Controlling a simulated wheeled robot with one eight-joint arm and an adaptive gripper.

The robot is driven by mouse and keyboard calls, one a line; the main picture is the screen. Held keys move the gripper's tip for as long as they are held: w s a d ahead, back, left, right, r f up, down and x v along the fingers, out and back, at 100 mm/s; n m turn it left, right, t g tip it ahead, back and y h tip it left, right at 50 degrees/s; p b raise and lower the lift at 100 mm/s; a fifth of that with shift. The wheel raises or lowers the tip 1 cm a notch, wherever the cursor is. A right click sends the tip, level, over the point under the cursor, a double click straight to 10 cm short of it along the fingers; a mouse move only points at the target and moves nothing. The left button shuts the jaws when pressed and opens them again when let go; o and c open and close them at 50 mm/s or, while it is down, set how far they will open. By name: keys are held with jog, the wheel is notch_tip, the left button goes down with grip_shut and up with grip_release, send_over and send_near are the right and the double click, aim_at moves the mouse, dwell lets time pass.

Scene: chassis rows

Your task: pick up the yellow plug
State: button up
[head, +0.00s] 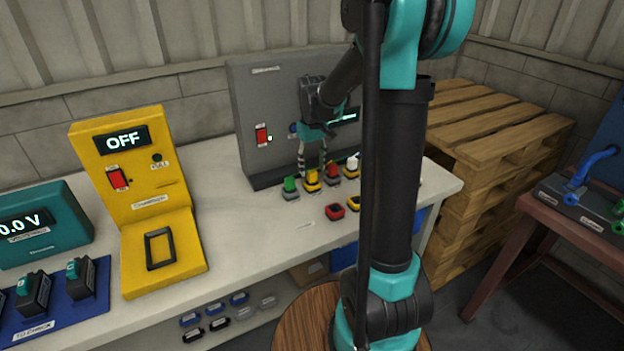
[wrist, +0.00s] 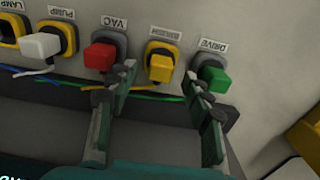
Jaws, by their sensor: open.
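The yellow plug (wrist: 160,66) sits in the socket labelled BRUSH in the wrist view, in a row between the red plug (wrist: 101,58) and the green plug (wrist: 213,77). In the head view the yellow plug (head: 312,183) stands on the bench in front of the grey panel. My gripper (wrist: 165,85) is open and empty, with its fingers on either side of the yellow plug's column. The left fingertip is close to the red plug and the right one close to the green plug. In the head view my gripper (head: 312,165) is just above the yellow plug.
A white plug (wrist: 42,46) sits beyond the red one, and thin wires run along the row. The grey panel (head: 285,95) stands behind. A loose red socket (head: 335,211) lies in front. The yellow tester (head: 150,200) stands left, with clear bench between.

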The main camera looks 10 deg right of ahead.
aim_at(312, 171)
jog(key=shift+f, duration=1.7)
grip_shut()
